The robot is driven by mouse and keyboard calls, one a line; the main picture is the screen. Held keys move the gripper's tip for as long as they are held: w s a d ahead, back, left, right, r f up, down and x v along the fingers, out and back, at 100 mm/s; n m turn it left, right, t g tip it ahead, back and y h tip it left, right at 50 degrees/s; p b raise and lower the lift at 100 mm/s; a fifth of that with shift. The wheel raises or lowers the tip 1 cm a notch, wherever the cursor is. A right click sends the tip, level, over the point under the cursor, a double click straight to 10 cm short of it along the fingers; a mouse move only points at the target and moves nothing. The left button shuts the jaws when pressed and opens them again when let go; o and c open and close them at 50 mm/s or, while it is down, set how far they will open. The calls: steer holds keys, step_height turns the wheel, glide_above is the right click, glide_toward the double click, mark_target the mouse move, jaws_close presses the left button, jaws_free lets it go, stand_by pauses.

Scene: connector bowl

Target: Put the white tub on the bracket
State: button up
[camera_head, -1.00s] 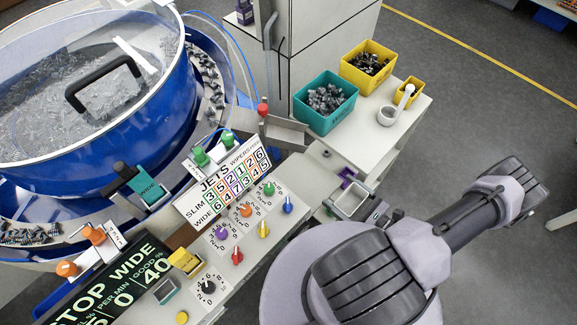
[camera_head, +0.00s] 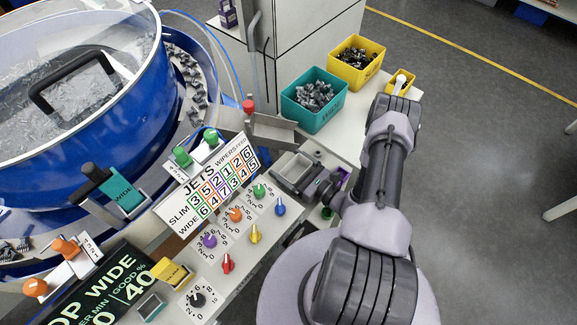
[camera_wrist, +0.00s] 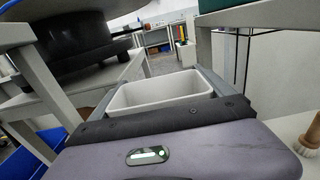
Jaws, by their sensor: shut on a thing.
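The white tub (camera_head: 291,166) is a small open rectangular box, held level by my gripper (camera_head: 304,180). It is just below and right of the grey metal chute (camera_head: 270,128), beside the white number card. In the wrist view the tub (camera_wrist: 160,91) sits between the two dark fingers of my gripper (camera_wrist: 158,100), its open top showing and looking empty. I cannot make out a bracket for certain; a small purple holder (camera_head: 344,177) shows partly behind my arm. What lies directly under the tub is hidden.
The control panel with coloured knobs (camera_head: 236,214) lies left of my arm. A teal bin (camera_head: 313,103) and a yellow bin (camera_head: 355,62) of parts stand behind. The blue bowl feeder (camera_head: 100,130) fills the left. Open floor is at right.

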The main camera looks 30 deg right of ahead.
steer(key=o, duration=1.1)
steer(key=shift+o, duration=0.2)
steer(key=shift+s+r, duration=0.1)
steer(key=shift+r, duration=0.1)
steer(key=p+v, duration=0.2)
steer(key=v, duration=1)
